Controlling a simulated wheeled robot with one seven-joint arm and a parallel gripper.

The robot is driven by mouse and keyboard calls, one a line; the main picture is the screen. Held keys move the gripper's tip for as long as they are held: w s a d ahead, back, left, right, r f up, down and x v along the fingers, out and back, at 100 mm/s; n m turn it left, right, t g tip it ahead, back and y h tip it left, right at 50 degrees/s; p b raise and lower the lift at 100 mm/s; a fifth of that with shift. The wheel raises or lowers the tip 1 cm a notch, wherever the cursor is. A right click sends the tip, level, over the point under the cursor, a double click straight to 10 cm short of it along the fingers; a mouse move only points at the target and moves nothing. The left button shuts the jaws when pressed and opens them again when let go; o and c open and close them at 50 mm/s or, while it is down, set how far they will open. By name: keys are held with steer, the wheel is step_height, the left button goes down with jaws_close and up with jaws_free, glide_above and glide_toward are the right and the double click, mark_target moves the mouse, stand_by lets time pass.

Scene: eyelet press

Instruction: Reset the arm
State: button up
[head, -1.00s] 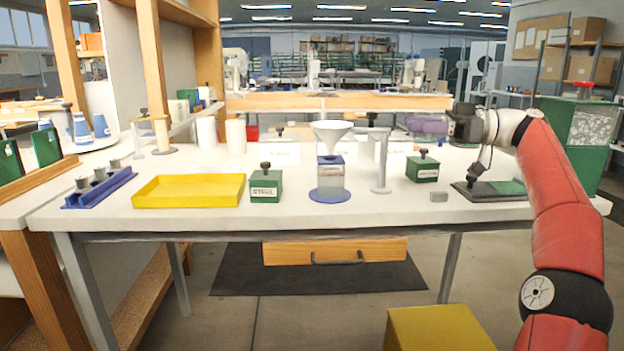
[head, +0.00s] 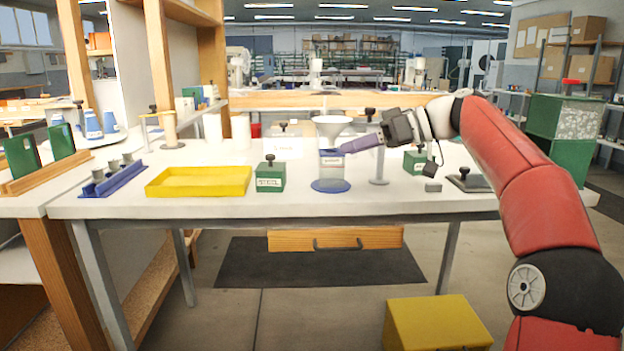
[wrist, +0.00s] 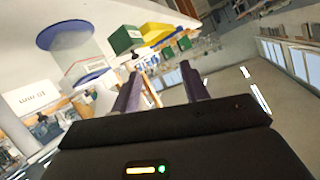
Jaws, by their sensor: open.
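My gripper (head: 347,146) is raised above the white table and points left, with its purple fingers in front of the funnel stand in the head view. In the wrist view my gripper (wrist: 160,88) has its two purple fingers apart, with nothing between them. My red arm comes in from the right side of the head view. The white funnel (head: 332,128) sits over a clear container on a round blue base (head: 330,186). Whether the fingers touch the stand cannot be told from this angle.
A yellow tray (head: 199,181), a green block labelled STEEL (head: 270,177) and a blue rack (head: 114,182) stand on the left of the table. A second green block (head: 415,161) and a dark pad (head: 469,183) are on the right. A yellow box (head: 437,322) is on the floor.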

steer(key=s+a+f+m+h, duration=0.5)
steer(key=s+a+f+h, duration=0.1)
steer(key=s+f, duration=0.3)
steer(key=s+d+f+m+t+h, duration=0.1)
steer(key=s+d+f+m+h, duration=0.2)
steer(key=s+d+f, duration=0.3)
steer(key=s+d+f+m+t+h, duration=0.1)
steer(key=s+d+f+m+h, duration=0.3)
steer(key=s+f, duration=0.8)
steer(key=s+d, duration=0.2)
steer(key=s, duration=0.4)
steer(key=shift+s+d, duration=0.2)
steer(key=shift+s, duration=0.05)
steer(key=shift+o, duration=0.3)
